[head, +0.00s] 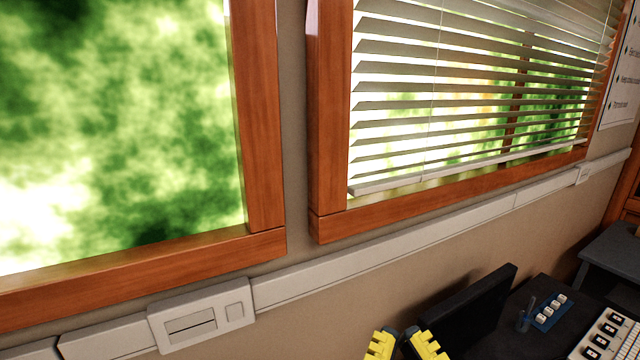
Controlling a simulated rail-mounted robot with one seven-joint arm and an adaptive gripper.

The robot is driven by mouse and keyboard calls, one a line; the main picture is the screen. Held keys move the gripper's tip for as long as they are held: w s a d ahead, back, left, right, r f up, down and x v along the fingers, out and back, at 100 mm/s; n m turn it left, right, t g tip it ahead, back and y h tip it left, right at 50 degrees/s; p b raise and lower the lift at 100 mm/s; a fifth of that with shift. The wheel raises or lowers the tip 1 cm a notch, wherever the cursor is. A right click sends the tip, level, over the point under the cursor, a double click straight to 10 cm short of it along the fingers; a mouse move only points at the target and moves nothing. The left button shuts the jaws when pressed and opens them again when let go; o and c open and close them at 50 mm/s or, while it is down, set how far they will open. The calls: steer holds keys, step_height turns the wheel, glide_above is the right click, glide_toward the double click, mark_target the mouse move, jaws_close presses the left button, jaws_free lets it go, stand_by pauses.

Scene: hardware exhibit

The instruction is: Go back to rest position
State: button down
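The top part of my gripper (404,343) shows at the bottom edge of the head view. I see two yellow ridged finger parts with dark pieces between them. The rest of my gripper and arm is cut off by the frame. The yellow parts stand apart, but how far the tips are open is not clear. I see no object between them.
A black upright panel (468,312) stands just right of my gripper. Beyond it are a blue block with white buttons (551,312) and a pale panel with dark switches (607,338). Grey wall trunking (385,250) runs below two wood-framed windows (262,120).

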step_height(320, 180, up, 32)
steer(key=p, duration=3)
steer(key=shift+r, duration=0.2)
